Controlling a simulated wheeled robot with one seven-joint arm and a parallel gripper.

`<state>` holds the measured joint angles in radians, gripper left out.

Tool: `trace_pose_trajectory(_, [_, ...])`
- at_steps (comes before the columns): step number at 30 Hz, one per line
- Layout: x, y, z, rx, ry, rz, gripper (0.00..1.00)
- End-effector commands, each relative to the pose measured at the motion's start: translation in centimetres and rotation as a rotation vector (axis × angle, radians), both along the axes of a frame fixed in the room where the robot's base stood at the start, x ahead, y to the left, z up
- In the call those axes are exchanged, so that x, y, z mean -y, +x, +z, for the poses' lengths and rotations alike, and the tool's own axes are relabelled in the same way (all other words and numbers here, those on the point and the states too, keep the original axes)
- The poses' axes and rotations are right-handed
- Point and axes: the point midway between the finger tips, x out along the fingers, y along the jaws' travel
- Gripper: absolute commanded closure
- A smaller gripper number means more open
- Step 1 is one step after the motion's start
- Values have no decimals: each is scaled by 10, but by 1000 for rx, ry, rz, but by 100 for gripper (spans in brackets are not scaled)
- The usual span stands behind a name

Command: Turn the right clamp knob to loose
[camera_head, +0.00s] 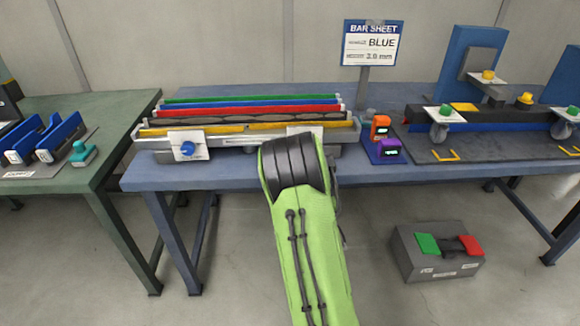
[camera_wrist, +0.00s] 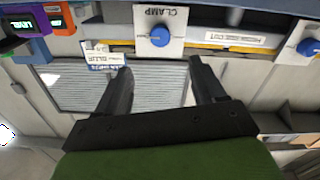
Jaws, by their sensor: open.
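The right clamp knob (camera_wrist: 160,36) is a round blue knob on a white plate (camera_wrist: 172,18) marked CLAMP. In the wrist view it is at the top centre, just beyond my fingertips and roughly in line with the gap between them. My gripper (camera_wrist: 163,72) is open and empty, with a finger on each side of that gap and apart from the knob. In the head view my arm hides the knob and the gripper; only the top of the white plate (camera_head: 304,131) shows. The left clamp knob (camera_head: 187,148) is blue on its own white plate.
The fixture holds coloured bars (camera_head: 250,110) on a blue table. An orange device (camera_head: 380,124) and a purple device (camera_head: 388,148) stand close to its right. A sign reading BLUE (camera_head: 373,43) stands behind. A grey box (camera_head: 437,252) with green and red pedals lies on the floor.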

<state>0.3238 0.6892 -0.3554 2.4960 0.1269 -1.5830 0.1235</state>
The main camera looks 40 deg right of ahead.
Motion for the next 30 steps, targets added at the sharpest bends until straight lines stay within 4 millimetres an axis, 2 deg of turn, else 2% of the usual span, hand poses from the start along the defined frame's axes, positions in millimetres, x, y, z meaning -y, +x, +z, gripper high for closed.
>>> trace_pose_trajectory(12, [54, 83, 7, 0, -1, 4, 31])
trace_pose_trajectory(18, [78, 115, 4, 2, 0, 1, 31])
trace_pose_trajectory(23, [84, 125, 3, 2, 1, 1, 31])
trace_pose_trajectory(30, [84, 126, 4, 2, 1, 1, 32])
